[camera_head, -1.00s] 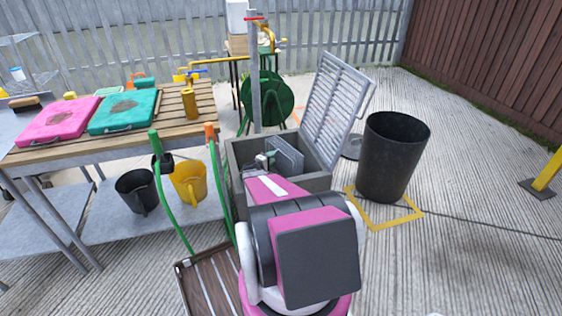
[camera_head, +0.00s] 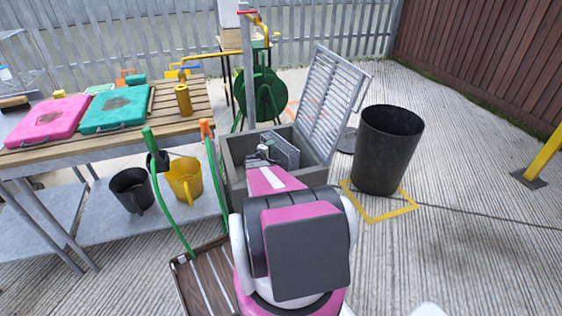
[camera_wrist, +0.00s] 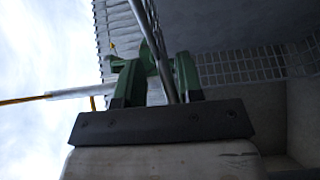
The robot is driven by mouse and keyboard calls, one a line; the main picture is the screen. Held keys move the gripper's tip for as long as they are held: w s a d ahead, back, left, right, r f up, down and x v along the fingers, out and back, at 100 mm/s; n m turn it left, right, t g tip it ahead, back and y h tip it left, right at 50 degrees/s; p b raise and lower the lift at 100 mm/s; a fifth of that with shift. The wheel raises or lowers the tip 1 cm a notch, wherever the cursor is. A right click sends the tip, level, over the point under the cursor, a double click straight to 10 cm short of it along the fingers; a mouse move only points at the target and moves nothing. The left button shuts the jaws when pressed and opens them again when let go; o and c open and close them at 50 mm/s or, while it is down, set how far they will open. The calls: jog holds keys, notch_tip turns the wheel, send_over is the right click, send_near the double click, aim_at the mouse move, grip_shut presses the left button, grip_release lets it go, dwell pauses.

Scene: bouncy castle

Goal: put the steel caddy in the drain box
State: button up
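The steel caddy (camera_head: 284,149) is a grey, flat-sided metal piece, seen at the opening of the drain box. The drain box (camera_head: 238,181) is a grey concrete box with its slatted grate lid (camera_head: 325,103) swung up at the right. My gripper (camera_head: 262,153) is at the caddy's left side. In the wrist view, its green fingers (camera_wrist: 157,82) lie close on both sides of a thin steel edge or bar of the caddy and look shut on it. My arm hides the front of the box and the caddy's lower part. I cannot tell whether the caddy touches the floor of the box.
A black bin (camera_head: 388,150) stands right of the box by a yellow floor square (camera_head: 381,214). A slatted table (camera_head: 160,131) with pink and teal cases is at left, above black and yellow buckets (camera_head: 184,181). Green-handled tools rise from a brown crate (camera_head: 205,281) in front.

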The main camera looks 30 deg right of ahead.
jog(key=x, duration=0.4)
jog(key=shift+a, duration=0.1)
grip_shut()
dwell(1.3)
